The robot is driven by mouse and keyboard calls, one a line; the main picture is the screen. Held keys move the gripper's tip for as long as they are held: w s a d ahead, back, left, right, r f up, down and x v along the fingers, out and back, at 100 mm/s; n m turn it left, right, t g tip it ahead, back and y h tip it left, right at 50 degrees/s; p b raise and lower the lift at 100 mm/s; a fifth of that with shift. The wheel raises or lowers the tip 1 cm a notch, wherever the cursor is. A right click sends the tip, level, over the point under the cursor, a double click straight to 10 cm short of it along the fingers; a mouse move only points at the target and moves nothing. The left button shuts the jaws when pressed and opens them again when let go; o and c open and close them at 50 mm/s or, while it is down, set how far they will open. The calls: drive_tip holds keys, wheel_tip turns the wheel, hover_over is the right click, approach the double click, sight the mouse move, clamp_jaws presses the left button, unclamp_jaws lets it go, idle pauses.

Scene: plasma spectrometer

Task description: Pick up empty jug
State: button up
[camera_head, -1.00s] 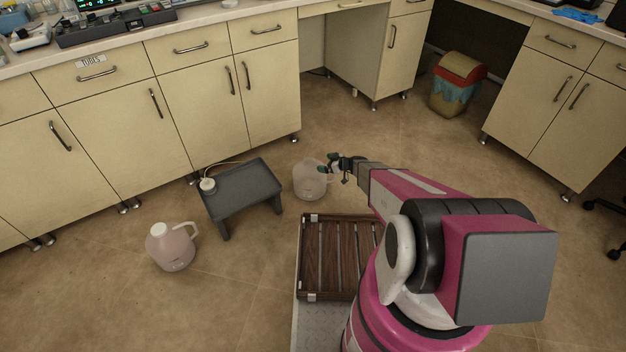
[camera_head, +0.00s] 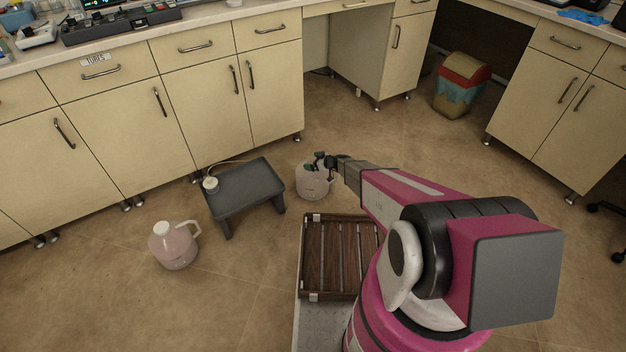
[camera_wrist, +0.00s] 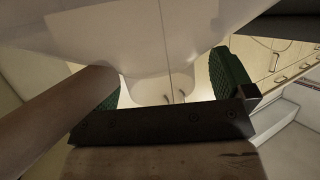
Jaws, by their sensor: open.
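A pale translucent jug (camera_head: 312,182) with no cap visible stands upright on the floor beyond the slatted wooden platform. My gripper (camera_head: 324,161) is at its upper right side, over the top and handle area, and partly hides it. In the wrist view my gripper's green-padded fingers (camera_wrist: 174,88) are spread apart, with a large pale surface (camera_wrist: 150,40), apparently the jug, close in front. A brownish bar crosses the left finger there; I cannot tell if it is the handle. A second, pinkish jug (camera_head: 174,246) with a white cap stands on the floor at the left.
A low dark grey stool (camera_head: 246,190) with a small white item (camera_head: 211,184) and cord on it stands left of the near jug. Beige cabinets (camera_head: 190,110) line the back. A colourful bin (camera_head: 461,86) stands at the back right. The floor between is clear.

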drive_tip(key=shift+f, duration=0.1)
drive_tip(key=c, duration=1.5)
